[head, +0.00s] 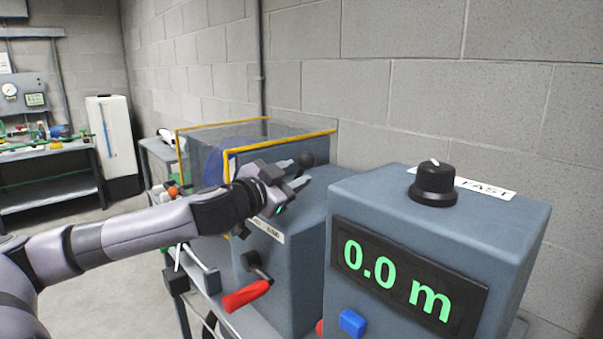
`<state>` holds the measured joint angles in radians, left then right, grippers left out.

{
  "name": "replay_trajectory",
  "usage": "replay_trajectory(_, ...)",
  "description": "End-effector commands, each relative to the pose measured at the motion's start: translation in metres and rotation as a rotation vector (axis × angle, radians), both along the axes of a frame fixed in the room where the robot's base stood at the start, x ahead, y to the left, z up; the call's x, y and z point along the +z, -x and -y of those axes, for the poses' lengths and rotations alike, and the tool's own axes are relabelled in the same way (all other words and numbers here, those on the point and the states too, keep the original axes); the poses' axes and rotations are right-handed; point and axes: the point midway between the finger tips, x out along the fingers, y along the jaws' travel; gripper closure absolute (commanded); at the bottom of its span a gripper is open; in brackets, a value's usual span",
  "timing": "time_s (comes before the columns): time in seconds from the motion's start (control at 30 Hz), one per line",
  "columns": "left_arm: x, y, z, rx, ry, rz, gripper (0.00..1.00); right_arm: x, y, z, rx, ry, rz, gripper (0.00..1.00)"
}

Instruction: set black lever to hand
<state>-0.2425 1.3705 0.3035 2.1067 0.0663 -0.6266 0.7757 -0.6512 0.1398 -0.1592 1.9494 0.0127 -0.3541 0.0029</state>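My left gripper (297,173) reaches in from the left above the housing. Its two pale fingers are apart, with the knob close to their tips; I cannot tell whether they touch it. My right gripper is not in view.
A control box with a green "0.0 m" display (408,284), black dial (434,183) and blue button (352,323) stands at right. A yellow-edged clear guard (280,141) stands behind. Open floor lies left.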

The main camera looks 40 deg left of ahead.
Motion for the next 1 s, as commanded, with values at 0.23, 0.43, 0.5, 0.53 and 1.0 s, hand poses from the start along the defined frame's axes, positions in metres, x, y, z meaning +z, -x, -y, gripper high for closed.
replay_trajectory(0.23,0.001,-0.012,-0.005,0.005,-0.008,0.002,0.62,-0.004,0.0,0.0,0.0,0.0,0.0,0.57)
replay_trajectory(0.43,-0.003,-0.018,-0.012,0.017,-0.012,-0.005,0.62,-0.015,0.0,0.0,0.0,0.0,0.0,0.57)
replay_trajectory(0.5,-0.003,-0.02,-0.014,0.02,-0.012,-0.005,0.62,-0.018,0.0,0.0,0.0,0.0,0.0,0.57)
replay_trajectory(0.53,-0.003,-0.021,-0.014,0.02,-0.012,-0.005,0.62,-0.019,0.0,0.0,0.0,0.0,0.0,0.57)
replay_trajectory(1.0,0.0,-0.035,-0.009,0.006,-0.005,-0.001,0.62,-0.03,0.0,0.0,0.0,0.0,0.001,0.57)
